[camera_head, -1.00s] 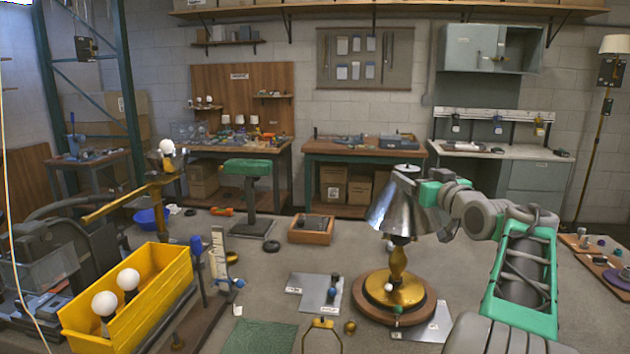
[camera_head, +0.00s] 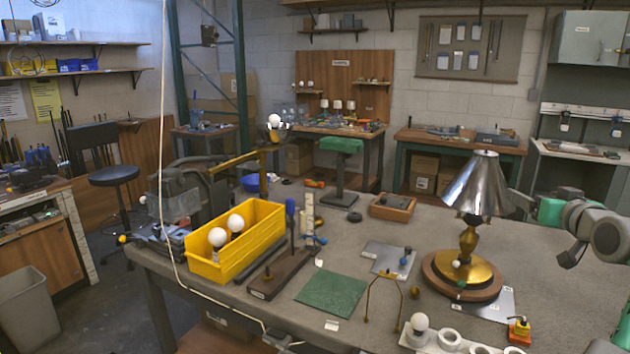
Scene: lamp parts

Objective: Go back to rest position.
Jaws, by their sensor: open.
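The lamp stands upright on the bench, with a silver metal shade (camera_head: 478,184), a brass stem (camera_head: 467,241) and a round brass-and-wood base (camera_head: 462,276). The shade sits on top of the stem. My gripper (camera_head: 521,203) is at the right edge of the shade, partly hidden by it. Its fingertips are not clear, and I cannot tell whether they touch the shade. The green and grey arm behind it comes in from the right. No part is seen held.
A yellow bin (camera_head: 238,243) with white bulbs stands at the left of the bench. A green mat (camera_head: 331,293), a wire harp (camera_head: 384,297) and a white bulb holder (camera_head: 447,339) lie in front. A wooden tray (camera_head: 391,207) is behind. Bare bench shows right of the lamp.

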